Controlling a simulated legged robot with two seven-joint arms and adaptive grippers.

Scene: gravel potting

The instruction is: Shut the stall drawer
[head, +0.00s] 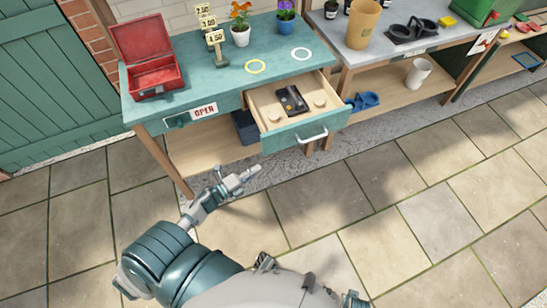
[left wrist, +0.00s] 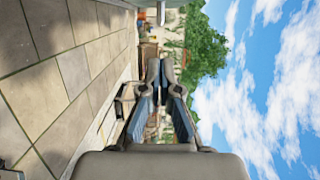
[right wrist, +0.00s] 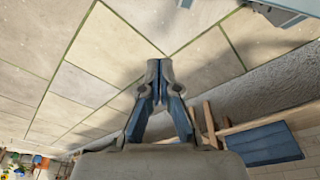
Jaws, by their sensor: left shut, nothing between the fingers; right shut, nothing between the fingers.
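The stall drawer (head: 283,115) is pulled open from the right part of the teal stall table (head: 222,84). Its teal front (head: 335,124) carries a pale bar handle (head: 312,136). A black device (head: 291,99) and two small round wooden pieces lie inside the drawer. My left gripper (head: 256,171) is in front of the table, left of and nearer than the handle, apart from it in the picture. Its fingers are shut and empty in the left wrist view (left wrist: 160,68). My right gripper (right wrist: 159,66) shows shut and empty in the right wrist view, with paving behind it.
A red open cash box (head: 155,78), price signs (head: 214,40) and two potted flowers stand on the tabletop. A blue crate (head: 245,127) sits on the shelf below. A grey-topped bench (head: 378,40) stands to the right. The paving in front is clear.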

